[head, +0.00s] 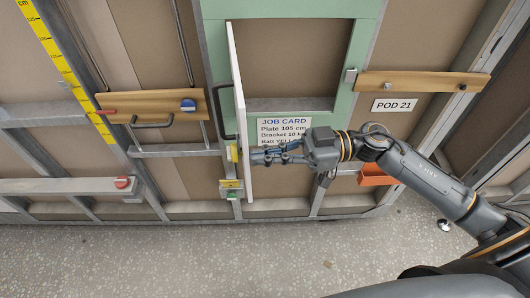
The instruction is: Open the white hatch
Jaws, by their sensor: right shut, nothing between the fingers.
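The white hatch (239,95) stands swung out from the green frame (364,60) and shows almost edge-on. Its dark handle (219,112) is on the side facing left. The opening to the right of the hatch shows a brown back wall (290,55). My right gripper (258,157) is shut and empty, its fingertips at the lower part of the hatch's right-hand face. I cannot tell whether they touch it. My left gripper is not in view.
A job card (284,122) is on the frame, partly hidden by my right gripper. A yellow block (231,184) sits low left of the hatch. A wooden board (152,104) with a blue knob is further left, an orange bin (375,175) lower right. The floor (200,262) in front is mostly clear.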

